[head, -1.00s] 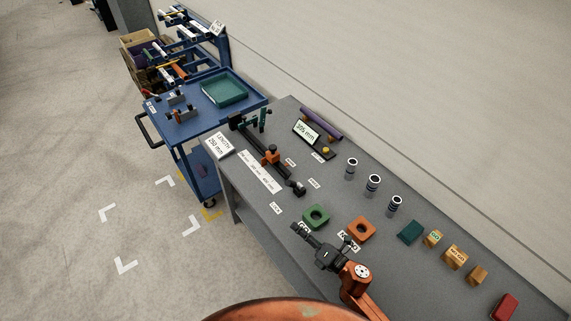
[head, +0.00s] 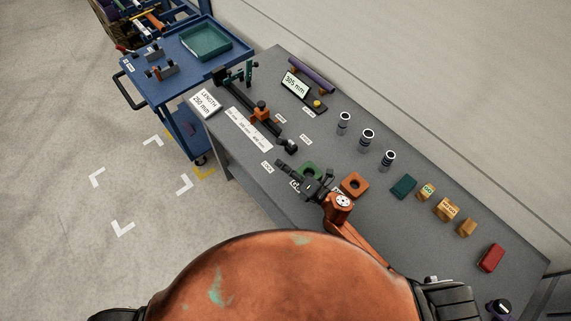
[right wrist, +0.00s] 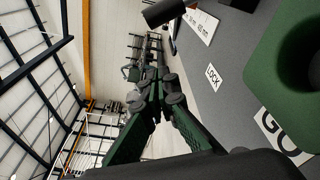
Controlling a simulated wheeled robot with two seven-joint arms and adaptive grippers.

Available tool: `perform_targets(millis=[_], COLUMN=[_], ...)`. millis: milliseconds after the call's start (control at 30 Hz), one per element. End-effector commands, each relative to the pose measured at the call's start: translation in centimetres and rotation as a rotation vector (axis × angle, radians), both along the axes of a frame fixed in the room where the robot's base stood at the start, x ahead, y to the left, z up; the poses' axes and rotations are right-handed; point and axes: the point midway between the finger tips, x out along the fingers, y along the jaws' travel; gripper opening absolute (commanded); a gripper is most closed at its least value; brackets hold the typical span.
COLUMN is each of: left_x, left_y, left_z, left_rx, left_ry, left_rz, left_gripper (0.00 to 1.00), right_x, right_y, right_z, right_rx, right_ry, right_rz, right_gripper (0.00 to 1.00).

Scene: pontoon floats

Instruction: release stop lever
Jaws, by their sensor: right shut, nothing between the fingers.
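The measuring rail (head: 240,95) lies on the grey bench and carries an orange stop block (head: 260,111) with a dark top. A black knob-like end (head: 291,147) sits at the rail's near end; I cannot tell which small part is the stop lever. My right gripper (head: 283,164) is shut and empty, just short of that end, beside the green ring block (head: 309,167) and partly covering it. In the right wrist view its fingers (right wrist: 160,98) point forward, with a black cylinder (right wrist: 163,12) above them, apart. My left gripper is out of view.
A "LOCK" label (right wrist: 213,77) lies near the fingers. An orange ring block (head: 355,185) stands right of my gripper. A display (head: 295,85) and several striped cylinders (head: 367,137) stand farther back. A blue cart (head: 180,60) adjoins the bench's far end.

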Motion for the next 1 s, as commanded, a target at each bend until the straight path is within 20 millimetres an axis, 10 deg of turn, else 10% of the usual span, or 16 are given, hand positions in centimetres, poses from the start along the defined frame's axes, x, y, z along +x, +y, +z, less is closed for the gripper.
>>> perform_targets(millis=[300,1000], left_x=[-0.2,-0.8], left_y=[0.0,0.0], left_z=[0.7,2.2], left_rx=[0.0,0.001], left_ry=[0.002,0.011], left_rz=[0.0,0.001], left_gripper=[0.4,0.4], right_x=[4.9,6.1], right_y=[4.6,1.2], right_z=[-0.2,1.5], right_rx=[0.003,0.001], right_ry=[0.001,0.001], right_rz=[0.001,0.0], right_gripper=[0.0,0.0])
